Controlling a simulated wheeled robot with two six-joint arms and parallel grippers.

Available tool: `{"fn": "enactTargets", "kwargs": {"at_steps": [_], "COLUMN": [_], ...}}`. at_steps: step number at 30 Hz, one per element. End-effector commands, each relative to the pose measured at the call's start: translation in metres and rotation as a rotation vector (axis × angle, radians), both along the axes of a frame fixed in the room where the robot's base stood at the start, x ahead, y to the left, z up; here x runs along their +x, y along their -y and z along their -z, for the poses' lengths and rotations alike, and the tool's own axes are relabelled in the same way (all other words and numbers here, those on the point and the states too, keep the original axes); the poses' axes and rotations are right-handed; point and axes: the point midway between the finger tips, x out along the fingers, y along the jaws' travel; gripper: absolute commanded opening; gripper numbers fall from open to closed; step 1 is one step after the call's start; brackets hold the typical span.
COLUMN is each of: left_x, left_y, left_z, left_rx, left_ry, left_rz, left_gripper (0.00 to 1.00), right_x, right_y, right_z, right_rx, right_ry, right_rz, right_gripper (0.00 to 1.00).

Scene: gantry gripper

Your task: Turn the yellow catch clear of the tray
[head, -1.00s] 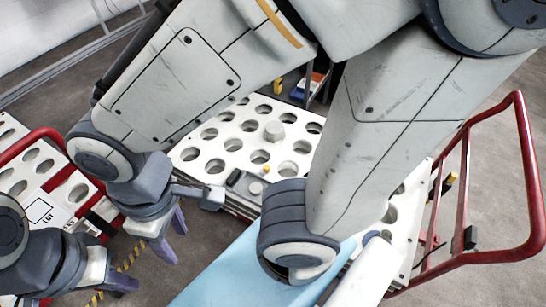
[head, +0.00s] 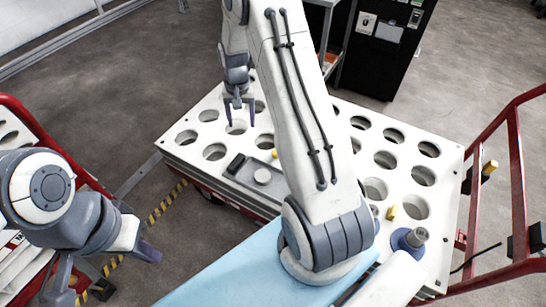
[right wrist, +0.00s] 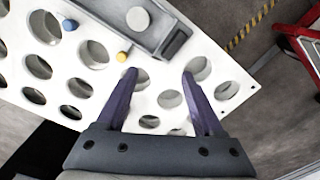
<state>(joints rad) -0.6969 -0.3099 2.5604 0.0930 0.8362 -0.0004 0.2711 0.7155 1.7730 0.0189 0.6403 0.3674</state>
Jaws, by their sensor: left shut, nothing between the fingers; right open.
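The white tray (head: 420,150) with round holes fills the middle of the head view. A yellow block (head: 392,212) sits on its front right part. A small yellow knob (head: 275,153) sits beside the grey panel; it also shows in the right wrist view (right wrist: 122,57). I cannot tell which is the catch. My right gripper (head: 239,122) is open and empty over the tray's back left part, fingers down. In the right wrist view, its fingers (right wrist: 158,80) are spread below the yellow knob. My left gripper (head: 150,254) is shut and empty at lower left, off the tray.
Red rails (head: 516,170) flank the right side. A black cabinet (head: 385,45) stands behind. The floor on the left is partly free.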

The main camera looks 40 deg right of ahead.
Motion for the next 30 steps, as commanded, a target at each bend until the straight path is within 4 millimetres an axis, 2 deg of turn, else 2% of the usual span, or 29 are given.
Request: {"fn": "enactTargets", "kwargs": {"at_steps": [1,3,6,9,14,24,30], "left_x": [0.0,0.0,0.0,0.0,0.0,0.0,0.0], "left_y": [0.0,0.0,0.0,0.0,0.0,0.0,0.0], "left_z": [0.021,0.03,0.038,0.042,0.044,0.056,0.06], "left_rx": [0.0,-0.001,-0.001,-0.001,-0.001,-0.001,-0.001], "left_ry": [0.0,0.001,0.001,0.001,0.001,0.001,0.001], "left_rz": [0.0,0.0,0.0,0.0,0.0,0.0,0.0], "left_gripper": [0.0,0.0,0.0,0.0,0.0,0.0,0.0], "right_x": [-0.001,-0.003,-0.01,-0.015,-0.017,-0.017,-0.016], "right_y": [0.034,0.069,0.103,0.12,0.125,0.124,0.124], "right_z": [0.044,0.076,0.107,0.122,0.14,0.202,0.223], "right_rx": [0.0,-0.002,-0.004,-0.006,-0.004,-0.004,-0.006], "right_ry": [-0.01,-0.012,-0.016,-0.015,-0.018,-0.018,-0.017], "right_rz": [0.088,0.181,0.271,0.318,0.332,0.329,0.328], "right_gripper": [0.69,0.69,0.69,0.69,0.69,0.69,0.69]}}
